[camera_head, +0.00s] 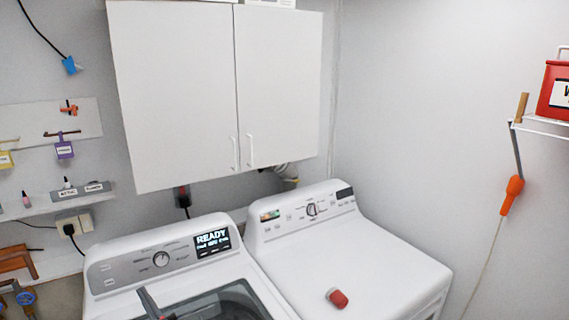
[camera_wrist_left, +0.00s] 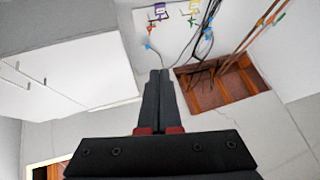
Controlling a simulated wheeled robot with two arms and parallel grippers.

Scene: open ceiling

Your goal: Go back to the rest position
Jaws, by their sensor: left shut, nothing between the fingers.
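My left gripper (camera_head: 150,302) shows at the bottom of the head view, in front of the washing machine (camera_head: 137,258). It is dark and slim with a bit of red. In the left wrist view my left gripper (camera_wrist_left: 159,95) has its two dark fingers together, with nothing between them and red parts at their base. It points toward the wall and ceiling area. My right gripper is in neither view.
A white dryer (camera_head: 385,265) stands right of the washer, with a small red object (camera_head: 337,298) on top. White wall cabinets (camera_head: 190,90) hang above. A shelf (camera_head: 50,205) is at left. A wire shelf (camera_head: 545,128) holds a red box (camera_head: 555,88).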

